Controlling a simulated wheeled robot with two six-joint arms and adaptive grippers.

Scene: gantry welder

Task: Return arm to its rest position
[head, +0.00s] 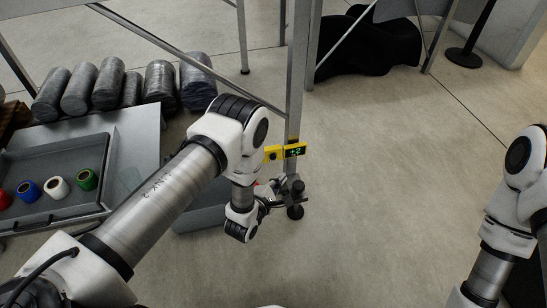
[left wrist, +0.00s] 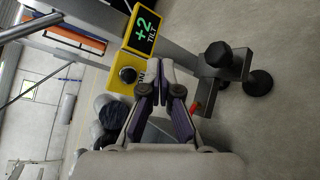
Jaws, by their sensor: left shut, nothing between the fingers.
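My left arm comes in from the left in the head view, and its gripper (head: 270,190) is beside the foot of a metal gantry leg (head: 297,75). In the left wrist view the left gripper (left wrist: 160,72) has its fingertips together with nothing visible between them. The tips are close to a yellow unit (left wrist: 145,30) whose green display reads "+2 TILT"; I cannot tell whether they touch it. A black knob (left wrist: 127,74) sits on the yellow part. My right arm shows at the right edge of the head view, its gripper out of frame.
A grey tray (head: 52,218) with red, blue, white and green rolls is at the left. Several grey wrapped cylinders (head: 107,82) lie behind it. A black knob (left wrist: 216,54) and black feet (left wrist: 258,82) are at the leg's base.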

